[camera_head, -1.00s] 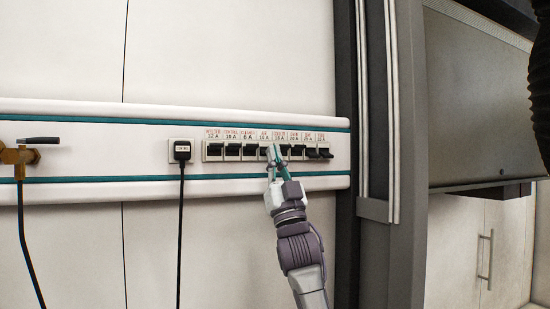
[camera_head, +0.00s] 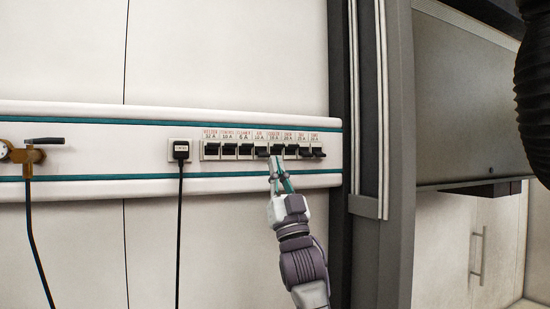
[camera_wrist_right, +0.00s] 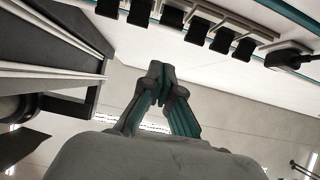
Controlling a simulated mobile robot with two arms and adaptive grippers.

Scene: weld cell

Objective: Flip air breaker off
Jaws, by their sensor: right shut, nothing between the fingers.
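The air breaker (camera_head: 262,153) is the fourth switch from the left in the breaker row on the wall rail. Its black lever sits low, like the two at the right end, while its left neighbours sit higher. My right gripper (camera_head: 276,163) is shut and empty, just below the row, under the cooler breaker (camera_head: 277,149) and slightly right of the air breaker. In the right wrist view its fingertips (camera_wrist_right: 161,76) meet, apart from the black levers (camera_wrist_right: 197,28) above. I cannot tell which lever there is the air one. My left gripper is not in view.
A black plug with a cable (camera_head: 181,151) sits in a socket left of the row. A brass valve (camera_head: 22,154) with a hose is at the far left. A dark upright post (camera_head: 366,120) stands right of the rail.

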